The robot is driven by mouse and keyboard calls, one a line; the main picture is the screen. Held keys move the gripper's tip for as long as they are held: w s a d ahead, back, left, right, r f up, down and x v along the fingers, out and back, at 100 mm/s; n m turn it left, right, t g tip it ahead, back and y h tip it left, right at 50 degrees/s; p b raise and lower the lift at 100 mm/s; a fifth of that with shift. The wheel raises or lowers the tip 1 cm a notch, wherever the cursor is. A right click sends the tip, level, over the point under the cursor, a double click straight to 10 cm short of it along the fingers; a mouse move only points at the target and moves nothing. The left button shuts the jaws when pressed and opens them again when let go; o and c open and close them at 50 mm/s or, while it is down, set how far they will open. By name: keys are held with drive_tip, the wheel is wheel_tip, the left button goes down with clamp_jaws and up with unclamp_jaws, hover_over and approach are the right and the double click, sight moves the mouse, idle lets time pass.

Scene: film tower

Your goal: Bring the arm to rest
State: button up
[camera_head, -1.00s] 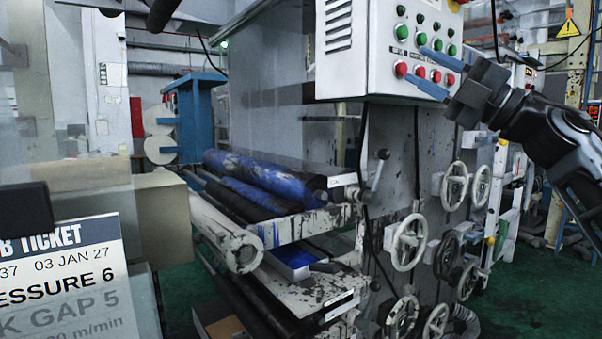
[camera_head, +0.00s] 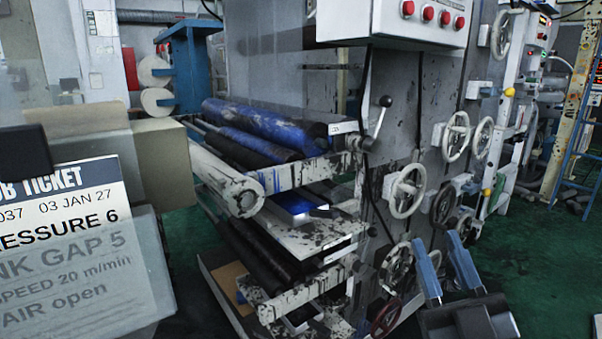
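My gripper (camera_head: 436,240) shows at the bottom right of the head view, with its two blue fingers pointing up and apart. It is open, and nothing shows between the fingers. It appears in front of the lower part of the grey machine side (camera_head: 400,130), near the lower handwheels. A dark red handwheel (camera_head: 386,318) shows just left of the gripper. I cannot tell whether the fingers touch anything. Most of my arm is outside the picture.
The control box (camera_head: 390,20) with red buttons is at the top. Pale handwheels (camera_head: 407,190) and a black-knobbed lever (camera_head: 379,121) stick out from the machine. Blue-inked rollers (camera_head: 265,130) are left of them. A job ticket (camera_head: 70,240) stands at left. Green floor (camera_head: 540,260) is clear at right.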

drive_tip(key=s+f+m+g+h, duration=0.3)
drive_tip(key=s+f+m+h, duration=0.2)
drive_tip(key=s+f, duration=0.5)
drive_tip(key=s+d+f+g, duration=0.1)
drive_tip(key=s+f+g, duration=0.1)
drive_tip(key=s, duration=0.7)
drive_tip(key=s+d+f+m+g, duration=0.1)
drive_tip(key=s+f+g, duration=0.1)
drive_tip(key=s, duration=0.7)
drive_tip(key=s+d+f+m+g, duration=0.1)
drive_tip(key=s+f+g, duration=0.1)
drive_tip(key=s, duration=0.7)
drive_tip(key=shift+s+d+f+g+h, duration=0.2)
drive_tip(key=shift+d+g+h, duration=0.2)
drive_tip(key=shift+g, duration=0.5)
